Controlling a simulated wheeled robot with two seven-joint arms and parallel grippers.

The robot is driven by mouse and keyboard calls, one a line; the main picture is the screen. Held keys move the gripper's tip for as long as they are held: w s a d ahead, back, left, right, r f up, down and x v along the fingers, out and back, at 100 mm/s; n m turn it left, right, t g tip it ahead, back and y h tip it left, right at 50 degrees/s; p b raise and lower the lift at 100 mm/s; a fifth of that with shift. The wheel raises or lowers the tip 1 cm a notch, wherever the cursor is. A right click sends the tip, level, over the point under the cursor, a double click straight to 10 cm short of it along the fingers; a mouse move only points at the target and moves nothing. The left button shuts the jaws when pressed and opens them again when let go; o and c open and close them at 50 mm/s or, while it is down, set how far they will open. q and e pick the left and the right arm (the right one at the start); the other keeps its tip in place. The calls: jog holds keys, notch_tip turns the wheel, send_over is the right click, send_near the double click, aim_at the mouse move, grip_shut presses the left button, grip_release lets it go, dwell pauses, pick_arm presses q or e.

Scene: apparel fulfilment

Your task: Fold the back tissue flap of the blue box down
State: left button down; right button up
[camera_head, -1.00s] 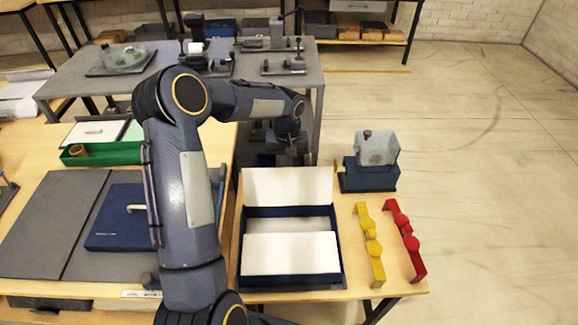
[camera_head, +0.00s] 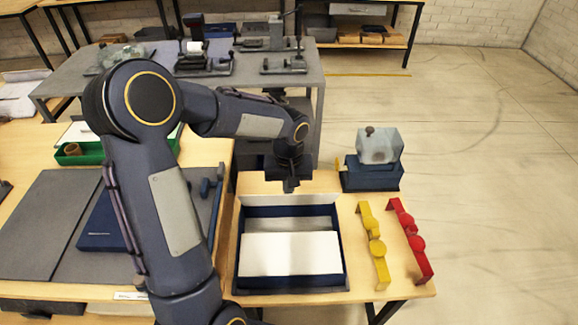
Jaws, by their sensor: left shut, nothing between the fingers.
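The blue box (camera_head: 239,265) is open on the small wooden table at the front. Its white back tissue flap (camera_head: 262,200) shows as a thin strip along the back edge, strongly foreshortened. The front tissue flap (camera_head: 290,254) lies flat over the front part of the box. Pale tissue shows in the gap between the two flaps. My left gripper (camera_head: 290,186) is shut and empty, pointing down at the back flap's upper edge. I cannot tell whether it touches the flap. My right gripper is not in view.
A yellow strap-like piece (camera_head: 375,248) and a red one (camera_head: 409,240) lie right of the box. A blue block with a grey top (camera_head: 372,171) stands behind them. A blue lid (camera_head: 98,232) lies on a grey mat (camera_head: 40,225) at left. Bare wood shows behind the box.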

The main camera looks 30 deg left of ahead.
pick_arm(q)
jog(key=s+d+b, duration=0.1)
jog(key=s+d, duration=0.2)
jog(key=s, duration=0.2)
jog(key=shift+s+d+b, duration=0.15)
jog(key=shift+s+b, duration=0.1)
jog(key=shift+b, duration=0.1)
jog(key=shift+f, duration=0.1)
notch_tip(320, 180, down, 6)
jog(key=b, duration=0.6)
jog(key=shift+f, duration=0.2)
notch_tip(320, 180, up, 8)
jog(key=p, duration=0.6)
jog(key=shift+r, duration=0.15)
dwell(0.3)
